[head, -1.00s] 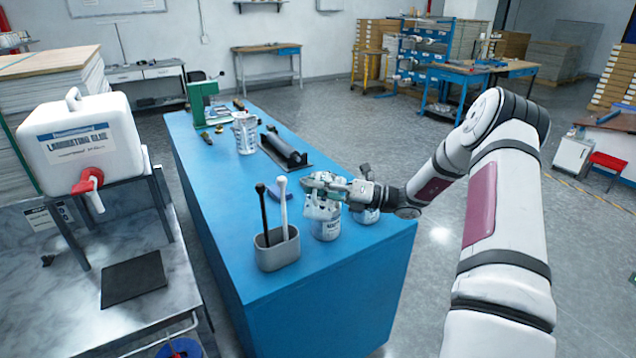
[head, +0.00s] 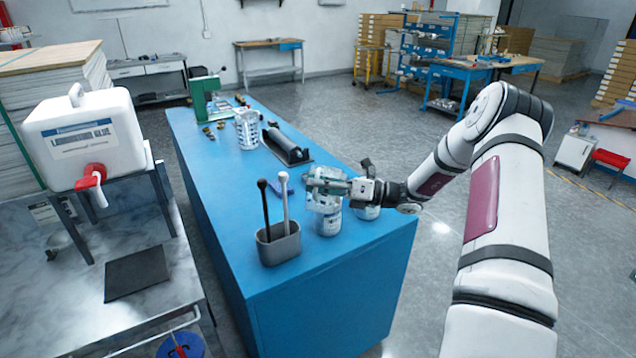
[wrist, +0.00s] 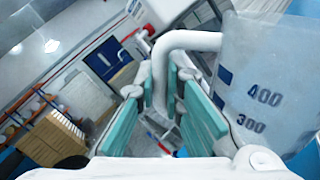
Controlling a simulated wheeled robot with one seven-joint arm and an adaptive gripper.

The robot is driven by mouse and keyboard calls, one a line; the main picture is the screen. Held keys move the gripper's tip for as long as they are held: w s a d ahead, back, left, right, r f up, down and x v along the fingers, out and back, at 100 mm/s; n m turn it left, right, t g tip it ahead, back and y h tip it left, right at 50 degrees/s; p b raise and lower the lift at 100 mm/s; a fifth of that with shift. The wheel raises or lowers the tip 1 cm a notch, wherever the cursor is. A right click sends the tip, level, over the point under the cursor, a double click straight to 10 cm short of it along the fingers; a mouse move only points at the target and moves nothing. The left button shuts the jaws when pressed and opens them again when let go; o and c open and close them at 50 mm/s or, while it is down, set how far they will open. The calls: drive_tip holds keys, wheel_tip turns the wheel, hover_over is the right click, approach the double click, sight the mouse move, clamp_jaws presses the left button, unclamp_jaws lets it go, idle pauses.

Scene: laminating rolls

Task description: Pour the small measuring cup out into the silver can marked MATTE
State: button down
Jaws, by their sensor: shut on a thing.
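My gripper (head: 325,184) is shut on the handle (wrist: 187,42) of a translucent measuring cup. The cup (wrist: 262,85) shows blue marks 400 and 300 in the wrist view. In the head view the cup (head: 322,203) hangs directly above or against a silver can (head: 327,226) near the front of the blue bench. The wrist view is strongly rolled, so the cup looks tilted. I cannot see its mouth, its contents or the can's opening. A second can (head: 367,212) stands just right, partly behind my gripper. Both can labels are too small to read.
A grey holder (head: 278,246) with a black and a white stick stands left of the cans. A glue tank (head: 84,138) stands at left.

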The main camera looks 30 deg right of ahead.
drive_tip(key=shift+s+a+r+n, duration=0.1)
drive_tip(key=shift+s+a+n, duration=0.1)
drive_tip(key=shift+n, duration=0.5)
drive_tip(key=shift+f+n+g, duration=0.2)
drive_tip(key=shift+n+g, duration=0.05)
drive_tip(key=shift+n, duration=0.55)
drive_tip(key=shift+f+n+g, duration=0.15)
drive_tip(key=shift+n+g, duration=0.1)
drive_tip(key=shift+n, duration=0.55)
drive_tip(key=shift+a, duration=0.1)
drive_tip(key=shift+r, duration=0.1)
drive_tip(key=shift+s+r+p, duration=0.1)
drive_tip(key=shift+r+p, duration=0.85)
drive_tip(key=shift+r, duration=2)
